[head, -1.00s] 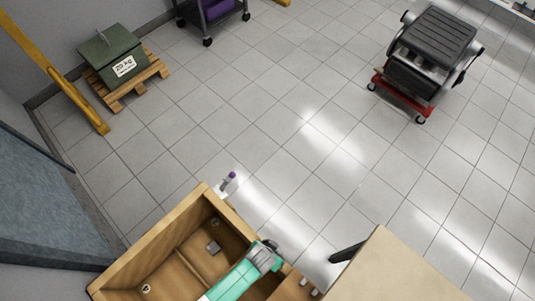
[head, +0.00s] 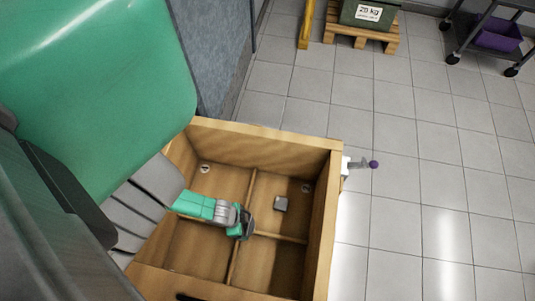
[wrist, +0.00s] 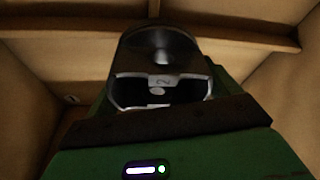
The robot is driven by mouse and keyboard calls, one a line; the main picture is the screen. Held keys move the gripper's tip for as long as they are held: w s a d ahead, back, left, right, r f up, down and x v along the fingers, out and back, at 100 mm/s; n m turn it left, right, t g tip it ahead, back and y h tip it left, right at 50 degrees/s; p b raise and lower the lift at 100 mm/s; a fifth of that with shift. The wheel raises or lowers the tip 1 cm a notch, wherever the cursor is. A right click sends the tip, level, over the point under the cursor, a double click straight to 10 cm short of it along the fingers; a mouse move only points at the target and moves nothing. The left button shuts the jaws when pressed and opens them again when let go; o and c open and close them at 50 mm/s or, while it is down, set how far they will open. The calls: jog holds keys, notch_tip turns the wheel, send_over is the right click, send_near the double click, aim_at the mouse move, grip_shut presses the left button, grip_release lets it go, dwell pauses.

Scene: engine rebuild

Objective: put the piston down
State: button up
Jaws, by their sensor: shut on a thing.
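The piston (wrist: 160,45) is a dark metal cylinder in the wrist view, with a "2" marked on a lighter face below its rounded end. My gripper (head: 247,225) is shut on it, low inside an open wooden crate (head: 322,235) with crossing dividers. In the head view the gripper is close to where the dividers cross; I cannot clearly tell the piston from the gripper there. Wooden walls and a divider lie behind the piston in the wrist view. Whether the piston touches the crate floor cannot be told.
A white fitting with a purple knob (head: 374,164) sticks out from the crate's right wall. A green 25 kg box (head: 370,14) on a pallet and a cart (head: 489,35) stand farther off. The tiled floor between is clear.

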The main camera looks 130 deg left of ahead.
jog(key=shift+s+d+f+b, duration=0.3)
jog(key=shift+s+f, duration=0.1)
jog(key=shift+f, duration=0.15)
jog(key=shift+w+d+r, duration=0.1)
jog(key=shift+w, duration=0.3)
jog(key=b, duration=0.5)
send_over(272, 272)
jog(key=shift+s+d+f, duration=0.35)
jog(key=shift+s+f, duration=0.05)
jog(key=shift+f, duration=0.55)
jog(key=shift+s+f, duration=0.1)
jog(key=shift+s, duration=0.1)
notch_tip(272, 272, down, 5)
jog(key=b, duration=0.4)
jog(key=shift+w+f, duration=0.1)
jog(key=shift+f, duration=0.05)
jog(key=shift+w, duration=0.15)
jog(key=shift+r, duration=0.2)
jog(key=shift+f, duration=0.1)
